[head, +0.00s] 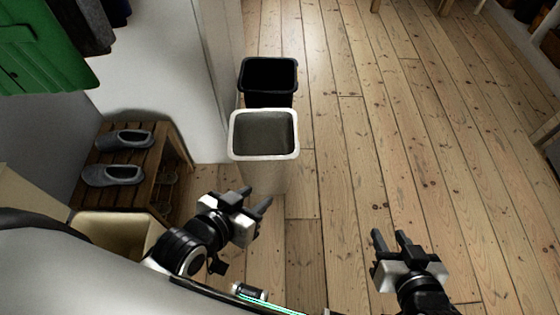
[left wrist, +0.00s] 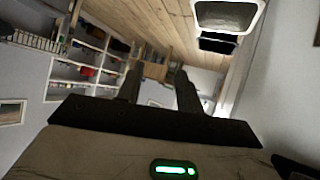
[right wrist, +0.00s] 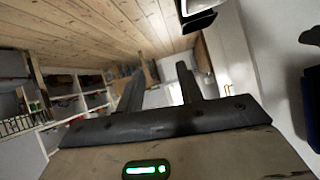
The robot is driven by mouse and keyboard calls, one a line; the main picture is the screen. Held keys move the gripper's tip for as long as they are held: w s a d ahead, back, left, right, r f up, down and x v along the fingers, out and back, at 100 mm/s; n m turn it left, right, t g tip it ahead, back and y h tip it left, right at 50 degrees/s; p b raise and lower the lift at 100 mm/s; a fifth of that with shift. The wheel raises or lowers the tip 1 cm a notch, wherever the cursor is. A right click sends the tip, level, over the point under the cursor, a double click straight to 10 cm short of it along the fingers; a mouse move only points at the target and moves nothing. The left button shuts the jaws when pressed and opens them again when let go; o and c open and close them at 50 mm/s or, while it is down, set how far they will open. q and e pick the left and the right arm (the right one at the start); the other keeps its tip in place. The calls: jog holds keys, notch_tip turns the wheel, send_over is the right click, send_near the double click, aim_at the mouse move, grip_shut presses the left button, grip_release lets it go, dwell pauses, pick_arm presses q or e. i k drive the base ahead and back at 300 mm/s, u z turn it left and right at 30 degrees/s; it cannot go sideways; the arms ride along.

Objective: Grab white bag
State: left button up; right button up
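No separate white bag is plain in view. A white open-topped container (head: 265,158) with a thick pale rim and dark inside stands on the floor in the head view; I cannot tell whether it is a bag or a bin. It also shows at the top of the left wrist view (left wrist: 228,16). My left gripper (head: 257,197) is open and empty, in front of and a little left of the container, apart from it. My right gripper (head: 388,236) is open and empty over bare floor, well to the right of the container.
A black bin (head: 268,99) stands right behind the white container. A wooden shoe rack (head: 160,165) with grey shoes (head: 113,175) is at the left by the wall. A tan box (head: 110,227) stands below it. The floorboards (head: 400,130) to the right are clear.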

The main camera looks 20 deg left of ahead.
aim_at(264, 145)
jog(key=z, duration=0.5)
jog(key=k, duration=0.3)
jog(key=u, duration=1)
jog(key=i, duration=0.25)
jog(key=z, duration=1.75)
jog(key=i, duration=2.4)
jog(key=u, duration=4.15)
jog(key=i, duration=0.45)
